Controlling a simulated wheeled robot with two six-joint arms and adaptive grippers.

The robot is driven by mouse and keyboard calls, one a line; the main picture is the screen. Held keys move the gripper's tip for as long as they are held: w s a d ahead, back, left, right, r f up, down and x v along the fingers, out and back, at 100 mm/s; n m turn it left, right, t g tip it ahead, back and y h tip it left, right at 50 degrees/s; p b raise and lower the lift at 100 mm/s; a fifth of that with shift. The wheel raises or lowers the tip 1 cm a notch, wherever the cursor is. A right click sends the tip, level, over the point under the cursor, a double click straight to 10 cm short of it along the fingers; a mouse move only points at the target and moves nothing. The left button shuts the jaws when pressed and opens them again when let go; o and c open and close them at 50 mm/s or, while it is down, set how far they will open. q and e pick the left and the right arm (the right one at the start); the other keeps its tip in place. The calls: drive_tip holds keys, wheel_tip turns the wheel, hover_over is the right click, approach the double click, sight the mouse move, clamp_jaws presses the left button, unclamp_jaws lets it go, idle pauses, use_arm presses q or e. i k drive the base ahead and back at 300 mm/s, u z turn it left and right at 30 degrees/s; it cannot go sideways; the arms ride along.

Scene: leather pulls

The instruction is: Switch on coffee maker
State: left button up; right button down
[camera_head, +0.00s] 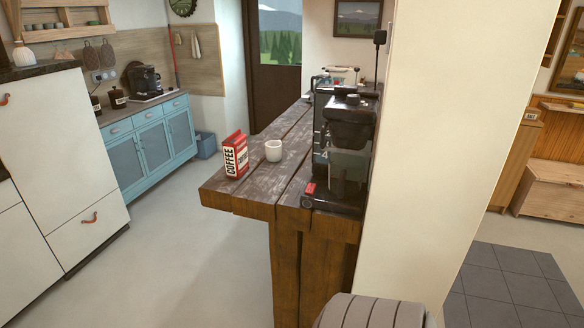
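A dark coffee maker (350,125) stands upright on the near right end of the wooden counter, close beside the cream wall. Its glass carafe (348,165) sits under the brewing head. A small red switch (310,188) shows at the front left corner of its base; I cannot tell whether it is on or off. Neither of my grippers is in view.
A red coffee pack (236,155) and a white cup (273,151) stand on the wooden counter (240,190) left of the machine. A cream wall (450,130) blocks the right side. Another dark coffee machine (143,82) stands on the far blue cabinet. Floor at left is clear.

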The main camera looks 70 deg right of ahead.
sight(311, 187)
drive_tip(key=z, duration=0.7)
drive_tip(key=i, duration=0.85)
drive_tip(key=z, duration=0.85)
